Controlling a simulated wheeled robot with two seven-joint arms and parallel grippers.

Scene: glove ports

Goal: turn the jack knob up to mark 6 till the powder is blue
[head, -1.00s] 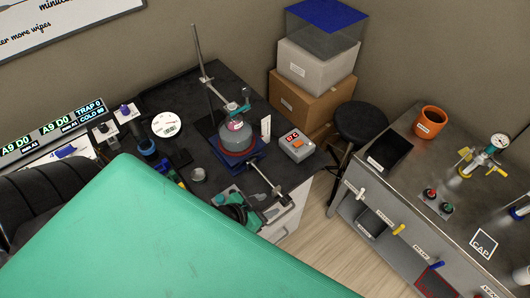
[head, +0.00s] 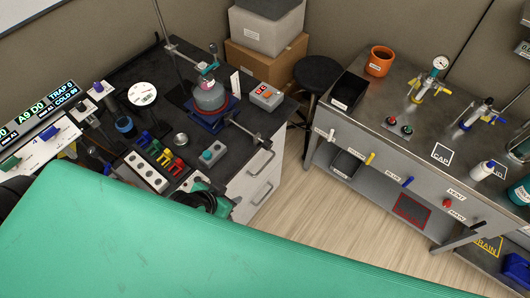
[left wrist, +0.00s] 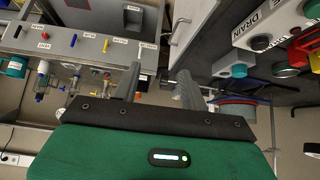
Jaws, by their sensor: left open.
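The blue jack (head: 205,121) stands on the dark bench with a round flask (head: 211,96) over its red-rimmed top. The flask's contents look grey. A rod runs from the jack to what looks like its knob (head: 258,138), near the bench's right edge. A white card (head: 235,82), perhaps the mark scale, stands behind; its marks are too small to read. My left gripper (head: 213,201), green and black, is open and empty by the bench's front corner, apart from the knob. Its two grey fingers show in the left wrist view (left wrist: 157,68). My right gripper is not in view.
A box with a teal button (head: 212,153) lies between gripper and jack. A white panel (head: 148,172), coloured pieces (head: 165,155) and a red-button box (head: 266,96) share the bench. Drawer handles (head: 262,190) stick out at the front. Floor is clear toward the steel bench (head: 335,118).

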